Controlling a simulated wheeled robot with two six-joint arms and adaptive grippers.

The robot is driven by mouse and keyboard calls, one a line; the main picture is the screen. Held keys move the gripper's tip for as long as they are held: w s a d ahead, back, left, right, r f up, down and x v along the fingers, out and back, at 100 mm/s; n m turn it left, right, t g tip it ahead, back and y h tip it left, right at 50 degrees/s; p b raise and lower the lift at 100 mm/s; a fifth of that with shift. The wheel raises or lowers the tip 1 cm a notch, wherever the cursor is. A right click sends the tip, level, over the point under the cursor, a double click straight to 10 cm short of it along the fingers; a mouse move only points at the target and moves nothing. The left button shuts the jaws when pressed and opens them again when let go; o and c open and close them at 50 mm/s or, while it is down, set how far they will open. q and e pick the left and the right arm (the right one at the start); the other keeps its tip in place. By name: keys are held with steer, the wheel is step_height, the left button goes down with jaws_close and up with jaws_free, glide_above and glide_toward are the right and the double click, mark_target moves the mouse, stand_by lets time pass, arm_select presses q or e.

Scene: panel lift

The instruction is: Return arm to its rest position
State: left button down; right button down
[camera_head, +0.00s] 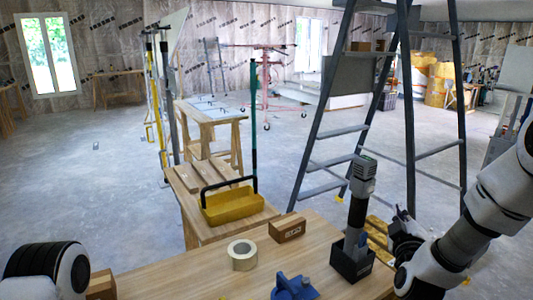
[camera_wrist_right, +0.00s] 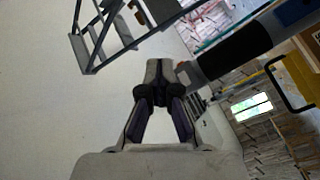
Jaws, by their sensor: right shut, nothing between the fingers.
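My right arm comes in from the right side of the head view. Its gripper (camera_head: 402,214) is shut and empty, just right of a grey and black upright tool (camera_head: 359,205) that stands in a dark square holder (camera_head: 352,264) on the wooden table. In the right wrist view the fingers of the right gripper (camera_wrist_right: 155,92) meet at their tips with nothing between them. Part of my left arm shows at the bottom left of the head view, but its gripper is out of the picture.
The wooden table (camera_head: 205,275) holds a tape roll (camera_head: 242,255), a small carton (camera_head: 288,230) and a blue object (camera_head: 294,288). A yellow tool tray (camera_head: 231,206) stands on a bench behind. A grey stepladder (camera_head: 337,133) stands close behind the right gripper.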

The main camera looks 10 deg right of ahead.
steer(key=s+a+f+n+g+y+p, duration=0.1)
steer(key=s+a+f+n+g+y, duration=0.25)
steer(key=f, duration=0.95)
steer(key=s+a+f+g+y+p, duration=0.1)
steer(key=s+a+f+g, duration=0.35)
steer(key=f, duration=0.95)
steer(key=s+a+f+m+g+y, duration=0.1)
steer(key=s+a+f+m+g, duration=0.1)
steer(key=s, duration=0.6)
steer(key=s+a+f+m+g, duration=0.2)
steer(key=s+f+m+g, duration=0.1)
steer(key=s, duration=0.6)
steer(key=s+a+f+m+g+y, duration=0.1)
steer(key=s+a+f+m+g, duration=0.1)
steer(key=s, duration=0.7)
step_height(320, 180, down, 4)
steer(key=shift+a+r+m+g+y, duration=0.3)
steer(key=shift+m+g, duration=0.25)
steer(key=shift+g, duration=0.45)
